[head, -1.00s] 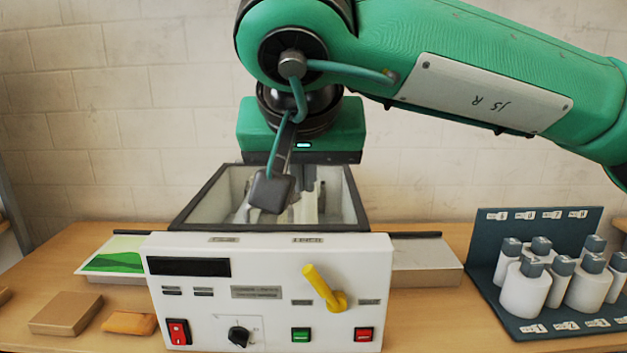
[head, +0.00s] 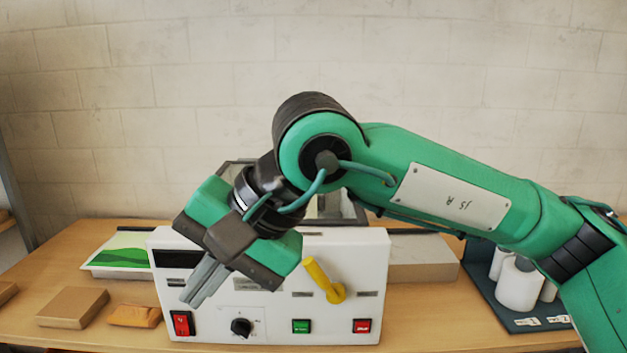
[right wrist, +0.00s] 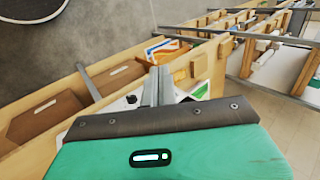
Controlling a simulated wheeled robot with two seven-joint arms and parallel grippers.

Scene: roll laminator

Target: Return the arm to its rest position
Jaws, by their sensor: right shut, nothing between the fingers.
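My right arm comes in from the right in the head view. My right gripper (head: 200,282) is shut and empty, tilted down to the left in front of the white laminator (head: 360,265). It hides part of the laminator's front panel and dark display. In the right wrist view the shut fingers of the gripper (right wrist: 158,70) point away over the wooden table. The laminator's yellow lever (head: 322,278) stands tilted to the upper left. The open box-shaped top (head: 235,168) is mostly hidden behind my arm. My left gripper is not in view.
A sheet with a green picture (head: 120,262) lies at the laminator's left. A brown box (head: 72,306) and an orange packet (head: 135,315) lie on the table (head: 60,260). White bottles (head: 518,285) stand in a dark rack at the right, partly hidden by my arm.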

